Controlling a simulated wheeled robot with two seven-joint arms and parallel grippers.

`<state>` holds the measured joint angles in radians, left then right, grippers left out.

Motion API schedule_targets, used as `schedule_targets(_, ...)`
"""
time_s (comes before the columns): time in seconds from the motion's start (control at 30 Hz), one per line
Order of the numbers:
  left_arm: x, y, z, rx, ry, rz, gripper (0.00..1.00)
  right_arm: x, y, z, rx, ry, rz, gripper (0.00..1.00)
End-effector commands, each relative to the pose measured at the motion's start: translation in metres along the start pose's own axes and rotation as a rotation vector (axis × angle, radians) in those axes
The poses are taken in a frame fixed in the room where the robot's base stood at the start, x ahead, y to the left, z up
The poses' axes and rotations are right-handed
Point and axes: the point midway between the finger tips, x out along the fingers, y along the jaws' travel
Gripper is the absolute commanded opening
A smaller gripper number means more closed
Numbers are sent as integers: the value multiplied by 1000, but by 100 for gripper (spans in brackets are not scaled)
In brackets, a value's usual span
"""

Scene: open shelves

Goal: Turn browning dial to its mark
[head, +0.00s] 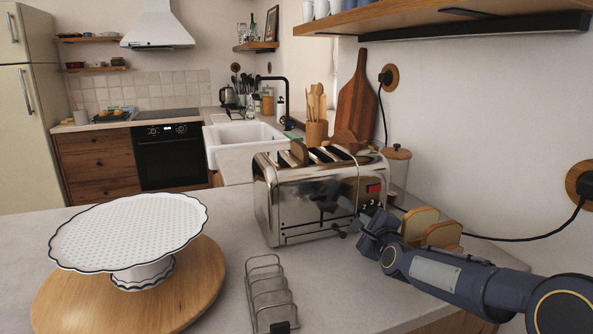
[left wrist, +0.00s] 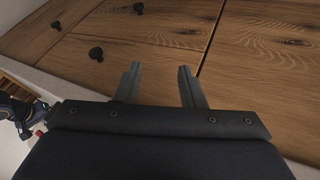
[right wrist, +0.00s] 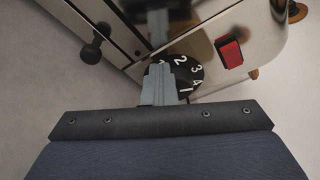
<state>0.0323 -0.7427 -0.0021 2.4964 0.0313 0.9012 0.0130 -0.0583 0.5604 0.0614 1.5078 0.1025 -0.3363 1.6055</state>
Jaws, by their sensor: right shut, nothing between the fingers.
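The chrome toaster (head: 291,205) stands on the counter, with slices of bread in its top slots. Its black browning dial (right wrist: 188,70) has white numbers 1 to 4 and sits low on the toaster's face in the right wrist view. My right gripper (right wrist: 158,72) is shut and empty, with its fingertips over the left part of the dial, hiding its centre and any mark there. Whether they touch it I cannot tell. In the head view the right arm reaches in from the right to the dial. My left gripper (left wrist: 160,80) is open and empty, facing wooden cabinet fronts.
A red-lit switch (right wrist: 230,52) is right of the dial and a black lever knob (right wrist: 91,51) is left of it. A wire toast rack (head: 270,295), a white cake stand (head: 130,230) and bread slices (head: 420,223) stand nearby.

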Motion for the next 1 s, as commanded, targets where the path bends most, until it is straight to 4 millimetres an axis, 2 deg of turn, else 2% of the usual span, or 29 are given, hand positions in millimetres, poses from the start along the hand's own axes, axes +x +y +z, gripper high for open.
schedule_targets(0.13,0,0,0,0,0,0,36,0,-2,-5,0,8,-4,0)
schedule_targets(0.47,2,-1,1,0,0,0,36,-3,2,4,-1,5,-5,0)
schedule_targets(1.0,37,-17,19,0,0,0,36,-57,4,-9,-1,1,-4,0)
